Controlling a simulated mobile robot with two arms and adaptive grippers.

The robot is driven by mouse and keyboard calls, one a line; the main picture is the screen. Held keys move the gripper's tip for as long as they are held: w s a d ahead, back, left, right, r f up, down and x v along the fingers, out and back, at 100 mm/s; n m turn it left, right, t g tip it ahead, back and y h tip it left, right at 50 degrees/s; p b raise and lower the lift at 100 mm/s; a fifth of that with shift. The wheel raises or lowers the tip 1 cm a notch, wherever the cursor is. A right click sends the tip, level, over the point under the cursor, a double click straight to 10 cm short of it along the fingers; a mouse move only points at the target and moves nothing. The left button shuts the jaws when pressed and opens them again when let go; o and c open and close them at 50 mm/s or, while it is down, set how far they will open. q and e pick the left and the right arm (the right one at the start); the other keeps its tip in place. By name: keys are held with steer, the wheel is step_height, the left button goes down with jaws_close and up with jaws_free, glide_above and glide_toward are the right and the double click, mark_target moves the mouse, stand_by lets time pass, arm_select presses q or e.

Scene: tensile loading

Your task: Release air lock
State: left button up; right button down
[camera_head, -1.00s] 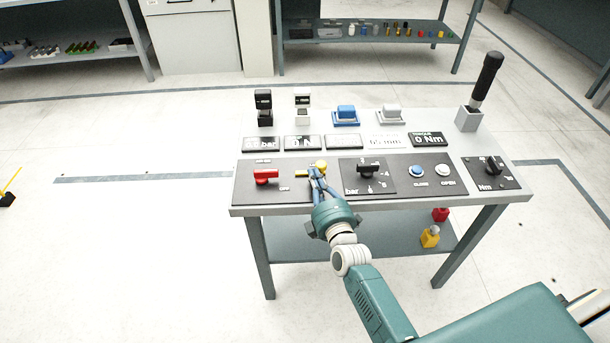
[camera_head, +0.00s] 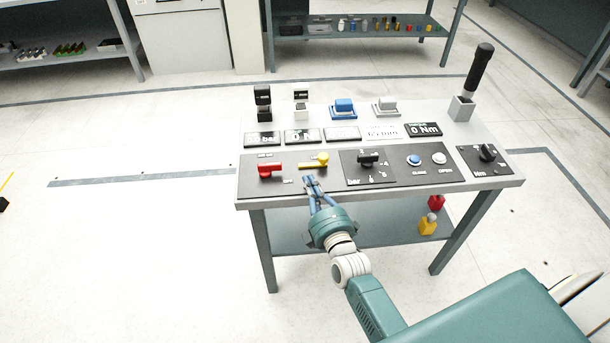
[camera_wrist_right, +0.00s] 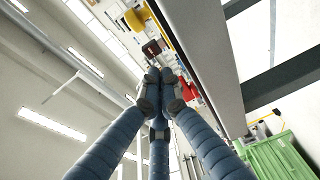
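A yellow lever (camera_head: 316,161) sits on the black left panel of the control bench, its handle pointing left. A red lever (camera_head: 268,171) is to its left on the same panel. Their small labels are not legible, so I cannot tell which one is marked as the air lock. My right gripper (camera_head: 309,181) is just in front of the yellow lever, apart from it, near the panel's front edge. In the right wrist view its fingers (camera_wrist_right: 160,80) meet at the tips with nothing held between them. My left gripper is out of view.
The bench (camera_head: 400,193) also carries a pressure knob (camera_head: 368,158), blue (camera_head: 414,160) and white (camera_head: 445,159) buttons, a torque knob (camera_head: 487,152) and a black-handled joystick (camera_head: 478,72). Red and yellow weights stand on its lower shelf. Floor around the bench is clear.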

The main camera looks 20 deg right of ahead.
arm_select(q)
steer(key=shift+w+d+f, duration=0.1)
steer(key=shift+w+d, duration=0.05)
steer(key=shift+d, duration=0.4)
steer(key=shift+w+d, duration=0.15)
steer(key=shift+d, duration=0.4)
arm_select(e)
steer(key=s, duration=0.6)
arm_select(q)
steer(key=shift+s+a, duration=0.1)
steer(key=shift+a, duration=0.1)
arm_select(e)
steer(key=shift+a, duration=0.1)
